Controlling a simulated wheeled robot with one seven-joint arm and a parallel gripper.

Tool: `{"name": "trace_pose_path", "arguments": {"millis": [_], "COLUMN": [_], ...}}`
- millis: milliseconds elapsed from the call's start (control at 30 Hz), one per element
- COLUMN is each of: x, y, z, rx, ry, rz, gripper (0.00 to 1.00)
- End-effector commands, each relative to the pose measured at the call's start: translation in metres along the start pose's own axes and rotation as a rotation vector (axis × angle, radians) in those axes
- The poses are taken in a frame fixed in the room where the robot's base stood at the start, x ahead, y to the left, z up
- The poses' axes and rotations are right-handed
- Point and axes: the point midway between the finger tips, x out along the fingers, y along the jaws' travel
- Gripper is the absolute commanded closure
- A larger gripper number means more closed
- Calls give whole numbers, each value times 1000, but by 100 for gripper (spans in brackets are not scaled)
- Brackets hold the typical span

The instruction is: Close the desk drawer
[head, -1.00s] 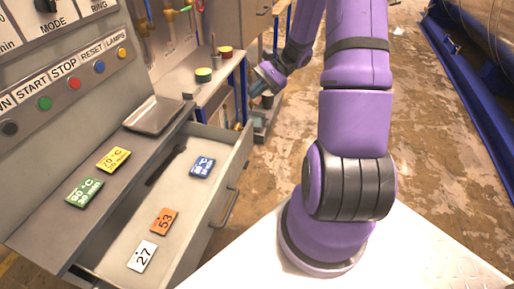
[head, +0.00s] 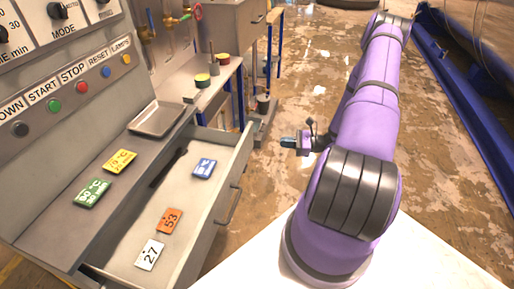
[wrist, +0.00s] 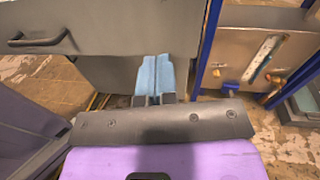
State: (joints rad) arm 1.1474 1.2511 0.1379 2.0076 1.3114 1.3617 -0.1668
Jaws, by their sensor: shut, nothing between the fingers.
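The desk drawer (head: 214,222) is pulled open from the grey desk, with a bar handle (head: 229,204) on its front. Inside it lie a blue tag (head: 204,168), an orange tag (head: 169,221) and a white tag (head: 150,254). My gripper (head: 287,142) is to the right of the drawer's far end, in the air and apart from it in the head view. In the wrist view my gripper's blue fingers (wrist: 154,78) are together and empty, pointing toward the grey drawer front (wrist: 110,72). The handle (wrist: 38,40) shows there at the upper left.
A metal tray (head: 157,119), a yellow tag (head: 119,161) and a green tag (head: 92,192) lie on the desk top (head: 60,232). A workbench (head: 212,83) with blue legs stands beyond. Open floor lies to the right, up to a blue rail (head: 465,110).

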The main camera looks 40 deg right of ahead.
Motion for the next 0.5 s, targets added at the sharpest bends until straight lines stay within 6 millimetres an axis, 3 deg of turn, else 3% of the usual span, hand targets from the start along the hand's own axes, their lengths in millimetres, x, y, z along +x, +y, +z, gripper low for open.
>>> {"name": "trace_pose_path", "arguments": {"millis": [200,367,500], "x": [-13,-14,-5], "y": [7,8,7], "z": [-38,-46,-46], "rx": [77,95,96], "ry": [-37,-47,-47], "rz": [-125,-157,-157], "gripper": [100,100,100]}}
